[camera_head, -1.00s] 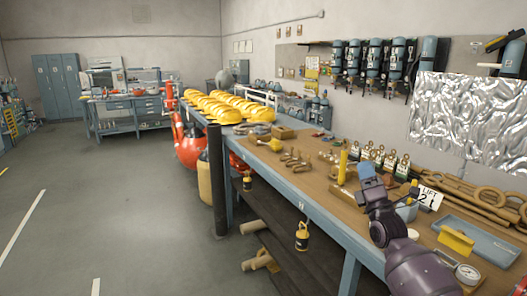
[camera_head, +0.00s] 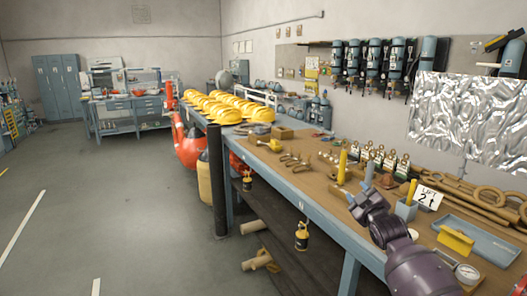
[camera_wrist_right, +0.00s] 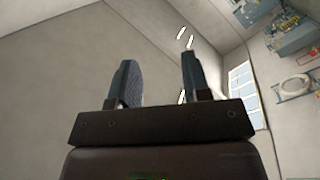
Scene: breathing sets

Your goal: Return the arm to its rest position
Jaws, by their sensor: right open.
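My right arm comes in from the lower right in the head view. Its dark purple gripper (camera_head: 356,200) is tilted to the left above the front edge of the workbench (camera_head: 318,190). The gripper also shows in the right wrist view (camera_wrist_right: 158,70), with its two blue-grey fingers apart and nothing between them. The wrist view looks away from the bench, toward walls and a window. My left gripper is in neither view.
Close by on the bench stand a yellow cylinder (camera_head: 342,166), a grey-blue holder (camera_head: 405,209), a "LIFT 2" card (camera_head: 428,198) and a yellow block (camera_head: 455,240). A blue tray (camera_head: 480,238) and a gauge (camera_head: 467,273) lie at right. The floor (camera_head: 110,215) at left is clear.

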